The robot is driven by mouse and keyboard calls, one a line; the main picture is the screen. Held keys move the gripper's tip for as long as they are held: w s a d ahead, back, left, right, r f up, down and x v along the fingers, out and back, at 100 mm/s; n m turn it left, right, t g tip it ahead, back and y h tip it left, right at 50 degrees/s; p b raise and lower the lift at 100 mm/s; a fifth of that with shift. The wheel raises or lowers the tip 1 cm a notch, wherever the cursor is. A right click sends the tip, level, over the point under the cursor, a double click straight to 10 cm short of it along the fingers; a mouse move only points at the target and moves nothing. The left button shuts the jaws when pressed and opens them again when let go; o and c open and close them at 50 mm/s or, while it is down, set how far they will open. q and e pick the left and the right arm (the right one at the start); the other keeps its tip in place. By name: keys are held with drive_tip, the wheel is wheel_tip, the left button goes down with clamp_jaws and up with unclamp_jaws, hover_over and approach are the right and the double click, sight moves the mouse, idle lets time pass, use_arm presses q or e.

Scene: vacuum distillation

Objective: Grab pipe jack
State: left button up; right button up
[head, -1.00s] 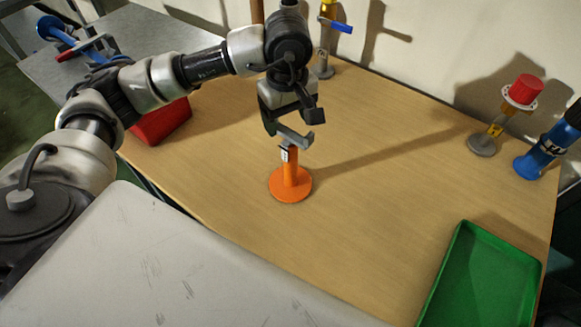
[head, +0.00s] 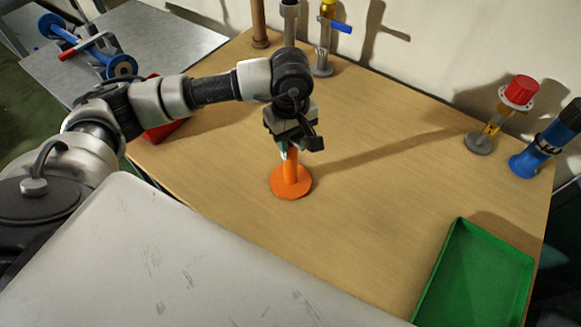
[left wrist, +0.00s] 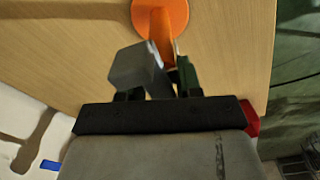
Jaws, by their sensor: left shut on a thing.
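The orange pipe jack (head: 290,184) stands upright on the wooden table, with a round flat base and a thin post. My left gripper (head: 287,150) is over it, pointing down, and shut on the upper part of its post. In the left wrist view the orange base and post (left wrist: 160,18) show beyond the fingers (left wrist: 163,68). The fingers and wrist hide the top of the jack. My right gripper is not in view.
A green tray (head: 440,297) lies at the front right of the wooden table (head: 370,200). A red-topped stand (head: 520,91) and a blue stand (head: 530,160) are at the right. Several upright pieces stand along the back wall. A red box (head: 165,130) is behind my arm. The table's middle is clear.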

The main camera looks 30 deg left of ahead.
use_arm(q)
clamp_jaws()
drive_tip(key=shift+r, duration=0.1)
